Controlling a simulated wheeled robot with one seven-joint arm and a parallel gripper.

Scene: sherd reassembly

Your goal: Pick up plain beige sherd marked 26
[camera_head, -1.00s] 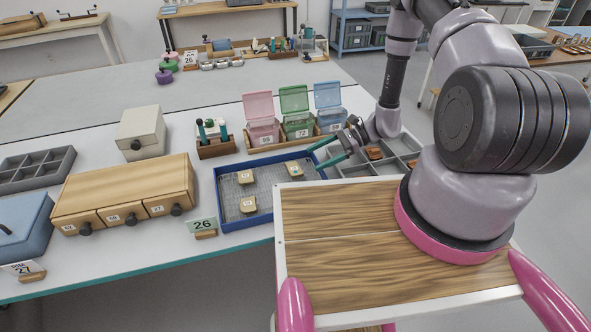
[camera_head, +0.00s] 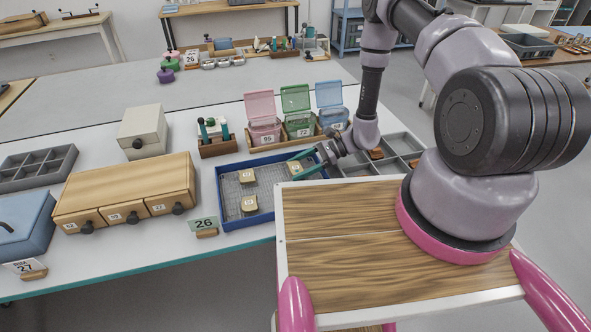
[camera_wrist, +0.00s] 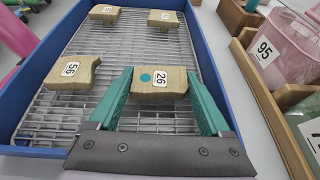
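The plain beige sherd marked 26 (camera_wrist: 153,85) lies on the wire mesh in the blue tray (camera_wrist: 36,70). It has a teal dot beside its number tag. In the head view the sherd (camera_head: 295,167) is at the back right of the tray (camera_head: 247,222). My gripper (camera_wrist: 160,78) has its teal fingers on either side of this sherd, spread about its width, close to its sides. Firm contact cannot be told. In the head view my gripper (camera_head: 297,168) reaches in over the tray's right end. The sherd still appears to rest on the mesh.
A sherd marked 56 (camera_wrist: 72,72) lies to the left in the wrist view. Two more sherds (camera_wrist: 105,13) (camera_wrist: 163,18) lie farther off. A pink box marked 95 (camera_head: 264,132) stands behind the tray. A sign marked 26 (camera_head: 203,225) stands in front.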

